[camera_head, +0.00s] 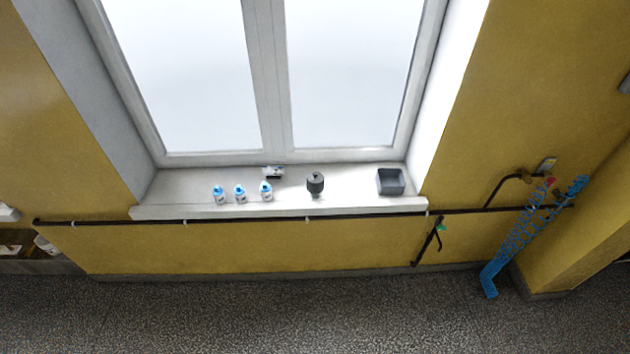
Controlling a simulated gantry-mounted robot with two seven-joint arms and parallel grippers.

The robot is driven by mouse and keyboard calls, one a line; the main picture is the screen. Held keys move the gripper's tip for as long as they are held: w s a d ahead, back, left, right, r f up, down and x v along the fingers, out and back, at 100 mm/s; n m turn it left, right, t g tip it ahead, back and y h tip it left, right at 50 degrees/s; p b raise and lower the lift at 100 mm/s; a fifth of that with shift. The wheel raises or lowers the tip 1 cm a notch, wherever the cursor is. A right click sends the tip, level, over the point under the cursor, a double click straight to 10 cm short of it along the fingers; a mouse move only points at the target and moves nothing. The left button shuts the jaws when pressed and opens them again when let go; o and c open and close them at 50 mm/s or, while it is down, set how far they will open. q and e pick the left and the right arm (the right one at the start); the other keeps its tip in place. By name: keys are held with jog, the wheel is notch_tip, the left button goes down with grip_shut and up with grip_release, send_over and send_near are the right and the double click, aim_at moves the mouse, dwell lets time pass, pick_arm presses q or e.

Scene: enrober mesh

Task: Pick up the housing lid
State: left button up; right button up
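I cannot make out a housing lid for certain. A white window sill (352,199) holds several small things. A dark grey, round-bodied item (315,184) with a narrow top stands right of the sill's middle. A grey, open-topped square box (390,182) stands at the sill's right end. A small white and dark item (273,171) lies near the window frame; its kind is too small to tell. Neither of my grippers is in view.
Three white bottles with blue caps, the middle one here (239,193), stand on the sill's left half. A dark pipe (100,222) runs along the yellow wall below the sill. The speckled floor (280,315) in front is clear.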

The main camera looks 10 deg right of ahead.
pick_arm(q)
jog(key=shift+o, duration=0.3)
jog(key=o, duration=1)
